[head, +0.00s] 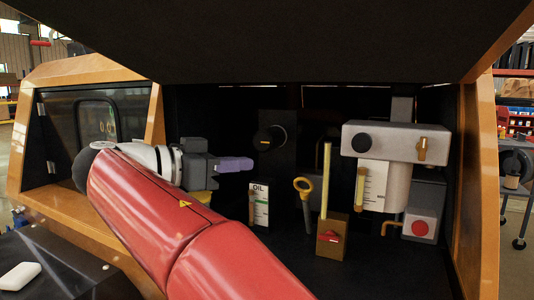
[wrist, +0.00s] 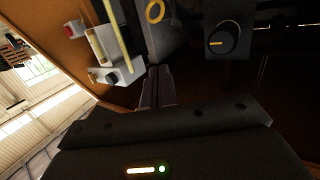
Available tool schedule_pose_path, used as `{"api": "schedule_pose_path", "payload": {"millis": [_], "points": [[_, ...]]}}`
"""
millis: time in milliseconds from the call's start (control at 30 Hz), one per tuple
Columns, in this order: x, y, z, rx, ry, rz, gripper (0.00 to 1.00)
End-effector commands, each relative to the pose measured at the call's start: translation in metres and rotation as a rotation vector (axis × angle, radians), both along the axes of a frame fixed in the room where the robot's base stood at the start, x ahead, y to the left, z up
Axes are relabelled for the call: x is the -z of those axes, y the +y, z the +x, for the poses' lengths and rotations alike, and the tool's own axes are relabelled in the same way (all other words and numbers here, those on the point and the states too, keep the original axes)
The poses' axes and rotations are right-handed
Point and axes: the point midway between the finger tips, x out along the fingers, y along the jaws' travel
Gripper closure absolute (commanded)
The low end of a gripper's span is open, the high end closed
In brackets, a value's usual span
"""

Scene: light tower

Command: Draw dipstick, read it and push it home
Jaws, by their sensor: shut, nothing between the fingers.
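The dipstick's yellow ring handle (head: 303,186) stands upright in the middle of the bay in the head view, its lower end hidden. It also shows at the top of the wrist view (wrist: 155,11). A white card marked OIL (head: 259,204), with a scale, stands left of it. My gripper (head: 236,164) is shut and empty, left of the ring and a little higher, apart from it. In the wrist view its fingers (wrist: 158,86) lie together, with the ring beyond their tips.
A grey-white tank (head: 395,142) and red button (head: 420,228) are further right. A black knob (head: 270,139) is behind. The dark hood overhangs everything.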

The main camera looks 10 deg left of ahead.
Motion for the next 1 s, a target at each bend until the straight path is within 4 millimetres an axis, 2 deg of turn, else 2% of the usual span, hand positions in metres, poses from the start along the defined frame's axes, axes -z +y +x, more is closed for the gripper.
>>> {"api": "schedule_pose_path", "payload": {"millis": [467, 700, 1000], "points": [[0.01, -0.074, 0.06, 0.003, -0.002, 0.0, 1.0], [0.036, -0.088, 0.072, 0.0, -0.001, 0.0, 1.0], [0.042, -0.091, 0.075, -0.002, -0.002, 0.001, 1.0]]}}
